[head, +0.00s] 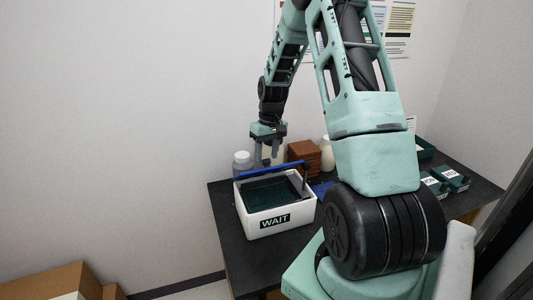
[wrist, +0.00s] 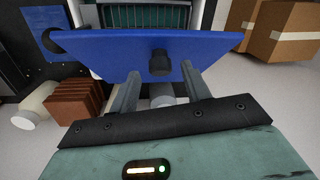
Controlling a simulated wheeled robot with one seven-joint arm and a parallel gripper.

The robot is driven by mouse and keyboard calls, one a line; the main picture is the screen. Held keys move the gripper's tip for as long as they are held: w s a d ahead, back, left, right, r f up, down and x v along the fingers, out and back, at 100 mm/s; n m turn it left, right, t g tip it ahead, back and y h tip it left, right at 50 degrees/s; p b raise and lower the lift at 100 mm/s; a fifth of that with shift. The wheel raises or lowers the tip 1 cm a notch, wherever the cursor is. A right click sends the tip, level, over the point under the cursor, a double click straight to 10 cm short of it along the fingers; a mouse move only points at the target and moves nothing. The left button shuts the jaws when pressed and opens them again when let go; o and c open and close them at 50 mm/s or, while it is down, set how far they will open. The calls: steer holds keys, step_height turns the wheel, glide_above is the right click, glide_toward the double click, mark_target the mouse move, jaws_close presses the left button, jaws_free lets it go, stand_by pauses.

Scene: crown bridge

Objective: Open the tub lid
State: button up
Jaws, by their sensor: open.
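The white tub (head: 280,226) with the WAIT label stands on the dark table, with dark green contents (head: 268,193) showing inside. Its blue lid (head: 272,170) stands raised at the tub's back edge, seen nearly edge-on in the head view. In the wrist view the lid (wrist: 120,48) crosses in front of my fingers, with a black knob (wrist: 160,63) on its facing side. My gripper (head: 267,160) is behind the lid. In the wrist view its fingers (wrist: 159,88) are apart, one on each side below the knob. I cannot tell whether they touch the lid.
A grey-lidded bottle (head: 241,163) stands left behind the tub. Brown blocks (head: 304,153) and a white bottle (head: 327,154) stand behind right. Dark green boxes (head: 451,178) sit at the table's right. Cardboard boxes (head: 55,284) are on the floor at left. The table's front left is clear.

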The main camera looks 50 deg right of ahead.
steer(key=shift+a+f, duration=0.1)
steer(key=shift+f, duration=0.6)
